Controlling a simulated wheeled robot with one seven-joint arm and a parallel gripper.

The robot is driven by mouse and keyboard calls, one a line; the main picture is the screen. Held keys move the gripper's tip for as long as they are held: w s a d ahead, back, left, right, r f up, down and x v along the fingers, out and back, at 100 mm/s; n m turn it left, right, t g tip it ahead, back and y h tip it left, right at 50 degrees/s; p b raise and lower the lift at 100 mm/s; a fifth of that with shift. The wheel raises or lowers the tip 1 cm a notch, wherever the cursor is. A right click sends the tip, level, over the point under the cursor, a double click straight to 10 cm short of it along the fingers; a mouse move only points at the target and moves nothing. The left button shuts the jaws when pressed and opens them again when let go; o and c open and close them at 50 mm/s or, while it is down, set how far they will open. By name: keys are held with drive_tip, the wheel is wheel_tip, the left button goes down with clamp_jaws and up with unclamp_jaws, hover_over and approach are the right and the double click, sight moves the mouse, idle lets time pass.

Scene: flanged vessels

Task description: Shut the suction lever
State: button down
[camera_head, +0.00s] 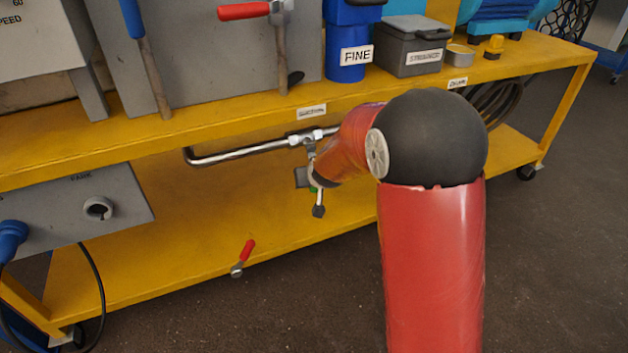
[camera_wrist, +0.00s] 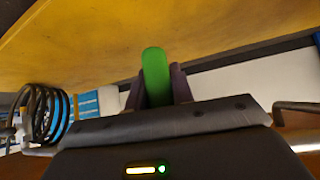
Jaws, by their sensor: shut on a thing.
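A green lever handle (camera_wrist: 155,76) stands between the two dark fingers of my gripper (camera_wrist: 158,84) in the wrist view. My gripper is shut on it. In the head view, a steel pipe with a valve (camera_head: 306,138) runs under the bench top, below the label reading suction (camera_head: 311,111). A small bit of green (camera_head: 313,189) shows below that valve, beside the end of my red arm. My arm hides most of the gripper there, and the lever's exact angle to the pipe cannot be told.
The yellow bench (camera_head: 225,135) has a lower shelf (camera_head: 215,230). A red-handled lever (camera_head: 244,256) is at the shelf's front edge. A coiled dark hose (camera_head: 500,103) hangs at the right. Blue and grey containers (camera_head: 411,47) stand on top. The floor in front is clear.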

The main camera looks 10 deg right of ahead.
drive_tip(key=shift+a, duration=0.1)
drive_tip(key=c, duration=1.2)
unclamp_jaws()
drive_tip(key=shift+s+r, duration=0.1)
drive_tip(key=p+v, duration=0.1)
drive_tip(key=v, duration=0.6)
drive_tip(key=shift+s+p, duration=0.25)
drive_tip(key=shift+p, duration=0.1)
drive_tip(key=shift+r, duration=0.15)
drive_tip(key=s+d+r+g+p, duration=0.1)
drive_tip(key=s+d+r+p, duration=0.1)
drive_tip(key=s+r, duration=0.5)
drive_tip(key=s+d+r+g+p, duration=0.1)
drive_tip(key=s+d+r+p, duration=0.15)
drive_tip(key=s+r, duration=0.4)
drive_tip(key=s+d+r+p, duration=0.1)
drive_tip(key=s+r, duration=0.1)
drive_tip(key=s, duration=0.6)
drive_tip(key=s+d+r+m+g+h+p, duration=0.1)
drive_tip(key=s+d+r+p, duration=0.1)
drive_tip(key=s, duration=0.7)
drive_tip(key=shift+d, duration=0.2)
